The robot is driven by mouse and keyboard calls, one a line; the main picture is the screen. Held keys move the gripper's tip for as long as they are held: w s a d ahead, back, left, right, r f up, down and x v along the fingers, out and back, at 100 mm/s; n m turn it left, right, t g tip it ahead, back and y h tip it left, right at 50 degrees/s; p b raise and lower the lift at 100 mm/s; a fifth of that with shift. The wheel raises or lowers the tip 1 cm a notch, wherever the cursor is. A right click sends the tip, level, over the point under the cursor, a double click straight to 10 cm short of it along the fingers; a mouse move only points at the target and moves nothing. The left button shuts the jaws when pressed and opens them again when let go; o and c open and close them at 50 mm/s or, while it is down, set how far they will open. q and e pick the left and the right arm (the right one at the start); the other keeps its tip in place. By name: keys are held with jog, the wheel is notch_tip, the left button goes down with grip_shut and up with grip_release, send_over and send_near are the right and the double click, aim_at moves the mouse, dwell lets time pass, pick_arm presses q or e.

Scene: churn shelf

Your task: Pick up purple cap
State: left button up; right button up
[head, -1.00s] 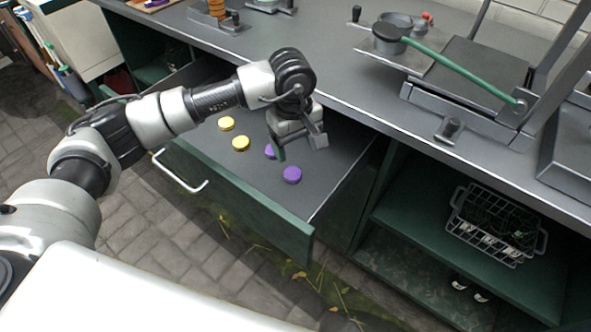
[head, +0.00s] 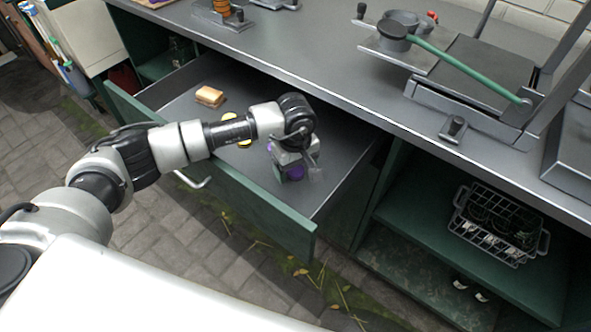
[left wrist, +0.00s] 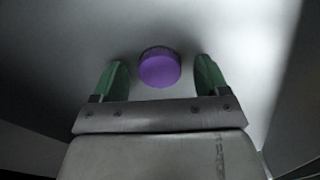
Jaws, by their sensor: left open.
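A round purple cap (left wrist: 159,68) lies on the drawer floor in the left wrist view. It sits between and a little beyond the green fingertips of my open left gripper (left wrist: 160,78), touching neither. In the head view, my left gripper (head: 291,173) hangs over the open drawer (head: 325,165). It partly covers the purple cap (head: 295,174) below it. A bit of a second purple cap (head: 270,147) shows at the gripper's left side. My right gripper is not in view.
Yellow caps (head: 245,144) lie in the drawer, partly behind my arm. A tan block (head: 210,96) lies deeper in the drawer. The grey worktop (head: 330,75) overhangs the drawer's back. A wire basket (head: 498,225) stands on the shelf at right.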

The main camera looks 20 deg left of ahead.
pick_arm(q)
jog(key=c, duration=1)
